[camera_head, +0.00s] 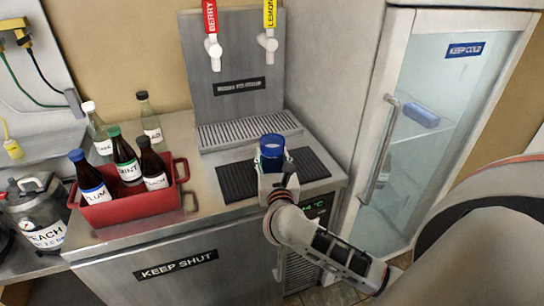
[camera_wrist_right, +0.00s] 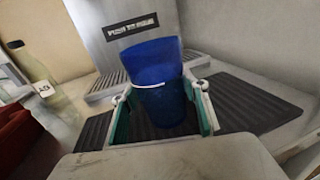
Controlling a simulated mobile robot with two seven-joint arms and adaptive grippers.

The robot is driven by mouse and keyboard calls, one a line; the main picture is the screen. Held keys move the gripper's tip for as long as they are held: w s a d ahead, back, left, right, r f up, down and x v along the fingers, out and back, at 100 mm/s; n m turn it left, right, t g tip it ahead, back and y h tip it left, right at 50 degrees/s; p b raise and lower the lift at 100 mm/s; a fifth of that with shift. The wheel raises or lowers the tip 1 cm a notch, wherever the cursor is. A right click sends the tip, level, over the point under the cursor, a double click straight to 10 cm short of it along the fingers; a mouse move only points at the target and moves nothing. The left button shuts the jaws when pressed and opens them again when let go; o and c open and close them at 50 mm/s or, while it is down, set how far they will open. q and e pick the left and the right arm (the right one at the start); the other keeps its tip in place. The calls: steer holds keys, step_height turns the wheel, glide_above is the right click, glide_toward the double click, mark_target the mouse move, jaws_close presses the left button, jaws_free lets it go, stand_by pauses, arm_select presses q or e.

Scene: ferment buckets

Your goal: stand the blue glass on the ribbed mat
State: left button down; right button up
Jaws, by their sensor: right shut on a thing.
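The blue glass (camera_head: 271,146) is upright, open end up, above or on the ribbed mat (camera_head: 236,182), a dark mat on the steel counter. My right gripper (camera_head: 273,165) is shut on the glass from the front, with one finger on each side. In the right wrist view the blue glass (camera_wrist_right: 157,65) stands between the fingers of the right gripper (camera_wrist_right: 160,98), with the ribbed mat (camera_wrist_right: 245,105) spreading to both sides. The glass's base is hidden in the head view, and I cannot tell whether it touches the mat. My left gripper is not in view.
A steel drip tray (camera_head: 248,129) and tap tower (camera_head: 237,85) stand behind the mat. A red crate (camera_head: 128,208) with several bottles is at left. A green bottle (camera_head: 151,123) stands behind it. A glass-door fridge (camera_head: 425,120) is at right. The mat's left part is bare.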

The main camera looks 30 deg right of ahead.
steer(key=o, duration=0.8)
steer(key=shift+f, duration=0.2)
steer(key=o, duration=0.4)
steer(key=shift+o, duration=0.2)
steer(key=shift+r, duration=0.1)
